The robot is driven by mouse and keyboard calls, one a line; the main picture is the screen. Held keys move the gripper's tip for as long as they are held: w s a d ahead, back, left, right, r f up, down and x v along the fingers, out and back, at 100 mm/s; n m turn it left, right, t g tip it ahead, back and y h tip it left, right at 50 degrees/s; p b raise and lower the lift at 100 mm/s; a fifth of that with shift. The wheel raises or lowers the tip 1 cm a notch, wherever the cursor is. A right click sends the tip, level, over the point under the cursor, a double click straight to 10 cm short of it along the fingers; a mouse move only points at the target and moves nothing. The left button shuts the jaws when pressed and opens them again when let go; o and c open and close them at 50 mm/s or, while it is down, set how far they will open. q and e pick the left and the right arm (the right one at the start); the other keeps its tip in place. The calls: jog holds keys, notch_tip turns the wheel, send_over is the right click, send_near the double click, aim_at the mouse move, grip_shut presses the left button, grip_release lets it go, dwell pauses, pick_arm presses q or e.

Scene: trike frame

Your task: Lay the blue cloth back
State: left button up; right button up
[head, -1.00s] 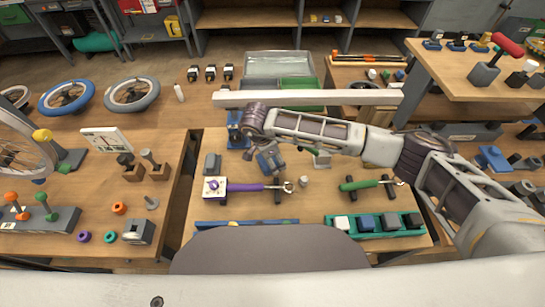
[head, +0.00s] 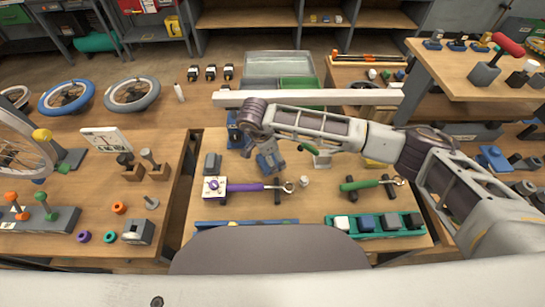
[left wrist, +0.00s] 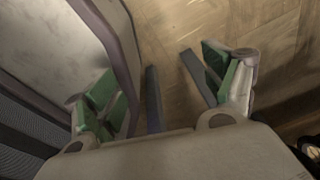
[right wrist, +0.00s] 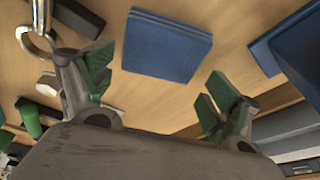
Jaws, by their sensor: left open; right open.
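The blue cloth (right wrist: 167,45) shows in the right wrist view as a flat, folded square on the wooden tabletop. It lies ahead of my right gripper (right wrist: 158,72), roughly between the lines of its two fingers. The fingers are spread and empty, with no visible grip on the cloth. In the head view my right gripper (head: 270,163) points down over the middle table, and I cannot clearly tell the cloth from it there. My left gripper (left wrist: 172,75) is open and empty over wooden flooring, and it is out of the head view.
A purple-handled wrench (head: 245,187) and a green-handled tool (head: 365,184) lie on the middle table. A green tray of blocks (head: 375,225) is at its front right. Blue blocks (right wrist: 300,45) stand right of the cloth in the right wrist view.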

jog(key=v, duration=0.8)
notch_tip(320, 180, up, 12)
jog(key=p, duration=0.9)
send_over(266, 162)
pick_arm(q)
jog(key=s+d+r, duration=0.3)
jog(key=d+r, duration=0.2)
jog(key=r, duration=0.3)
jog(key=shift+r+g+h, duration=0.3)
jog(key=shift+r, duration=0.1)
pick_arm(e)
jog(key=shift+s+a+r, duration=0.1)
jog(key=shift+a+r, duration=0.05)
jog(key=shift+r, duration=0.05)
pick_arm(q)
jog(key=shift+d, duration=0.1)
